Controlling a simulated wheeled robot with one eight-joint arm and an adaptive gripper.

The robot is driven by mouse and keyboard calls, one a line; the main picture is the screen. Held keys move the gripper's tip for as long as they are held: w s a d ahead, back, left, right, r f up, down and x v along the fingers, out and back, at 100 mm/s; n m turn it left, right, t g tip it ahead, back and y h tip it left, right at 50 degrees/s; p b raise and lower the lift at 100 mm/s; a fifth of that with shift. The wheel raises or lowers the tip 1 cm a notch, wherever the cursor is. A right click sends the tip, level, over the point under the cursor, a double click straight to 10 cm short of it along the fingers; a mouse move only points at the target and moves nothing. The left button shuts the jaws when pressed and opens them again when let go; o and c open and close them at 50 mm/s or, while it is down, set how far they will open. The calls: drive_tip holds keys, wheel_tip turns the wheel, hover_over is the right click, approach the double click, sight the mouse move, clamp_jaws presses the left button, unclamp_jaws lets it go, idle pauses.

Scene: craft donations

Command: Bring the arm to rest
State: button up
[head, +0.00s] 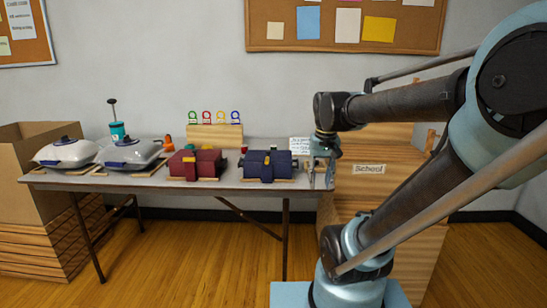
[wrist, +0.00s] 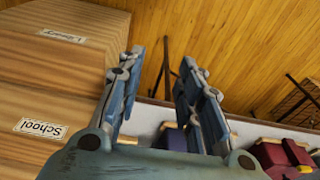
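My arm reaches in from the right of the head view. My gripper (head: 320,172) hangs by the right end of the table, in front of the wooden box labelled School. In the wrist view my gripper (wrist: 163,58) has its two fingers spread apart, with nothing between them. Part of the navy box shows beyond the fingers there.
The table (head: 225,184) bears two white lidded containers (head: 66,152), a red box (head: 196,163), a navy box (head: 267,163) and a ring rack (head: 214,134). The School box (head: 385,185) stands right, a cardboard box (head: 25,190) left. Floor (head: 190,250) in front is clear.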

drive_tip(key=s+d+f, duration=0.3)
drive_tip(key=s+f, duration=0.6)
drive_tip(key=f, duration=0.2)
drive_tip(key=shift+s+d+t, duration=0.3)
drive_tip(key=shift+s+d, duration=0.05)
drive_tip(key=shift+d, duration=0.05)
drive_tip(key=shift+f, duration=0.15)
drive_tip(key=shift+w+f, duration=0.15)
drive_tip(key=shift+w, duration=0.25)
drive_tip(key=shift+a, duration=0.15)
